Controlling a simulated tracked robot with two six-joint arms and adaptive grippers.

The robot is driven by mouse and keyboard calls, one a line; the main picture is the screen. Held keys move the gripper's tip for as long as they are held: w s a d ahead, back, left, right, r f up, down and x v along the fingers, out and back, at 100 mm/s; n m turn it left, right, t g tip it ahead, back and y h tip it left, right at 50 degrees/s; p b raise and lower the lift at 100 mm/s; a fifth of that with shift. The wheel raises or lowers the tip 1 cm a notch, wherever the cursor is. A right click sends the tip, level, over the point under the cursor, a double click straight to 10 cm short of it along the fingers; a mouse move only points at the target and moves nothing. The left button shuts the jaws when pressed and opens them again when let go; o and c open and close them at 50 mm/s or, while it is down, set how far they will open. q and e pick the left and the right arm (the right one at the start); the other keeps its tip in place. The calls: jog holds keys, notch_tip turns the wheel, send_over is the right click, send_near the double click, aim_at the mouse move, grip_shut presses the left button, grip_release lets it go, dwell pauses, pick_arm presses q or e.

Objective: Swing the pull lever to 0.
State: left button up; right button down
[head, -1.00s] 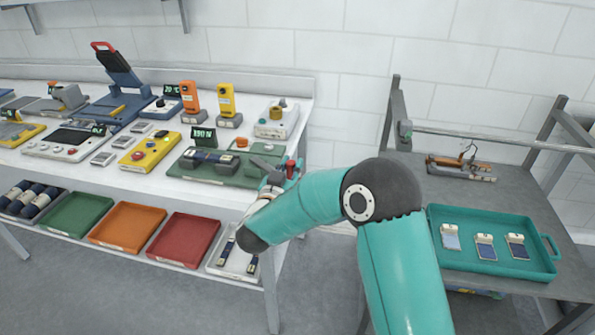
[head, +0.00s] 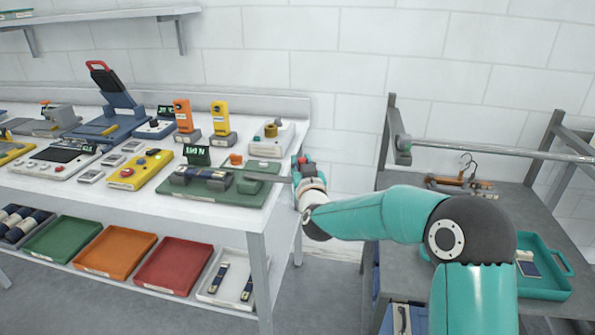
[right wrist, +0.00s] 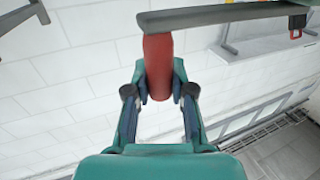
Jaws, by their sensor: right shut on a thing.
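The pull tester is a green base (head: 225,197) at the right end of the bench, with a dark clamp holding a dark cylindrical piece. Its small display (head: 196,156) shows green characters too small to read surely. A grey lever bar (head: 272,178) runs right from it, out past the bench edge. In the right wrist view the dark lever bar (right wrist: 225,15) crosses the top, and its red handle (right wrist: 158,68) hangs between my fingers. My right gripper (right wrist: 159,92) is shut on this handle; in the head view the gripper (head: 304,175) partly hides it. My left gripper is out of view.
An orange knob (head: 236,159) and a grey device with a yellow knob (head: 271,130) stand close behind the base. Coloured trays, including a red one (head: 174,262), sit on the lower shelf. A metal rail (head: 490,149) crosses above the right-hand table.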

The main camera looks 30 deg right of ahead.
jog(key=shift+d+r, duration=0.1)
jog(key=shift+r, duration=0.1)
jog(key=c, duration=1.4)
grip_release()
jog(key=o, duration=0.4)
jog(key=shift+w+f, duration=0.15)
jog(key=shift+o, duration=0.2)
jog(key=v, duration=1.2)
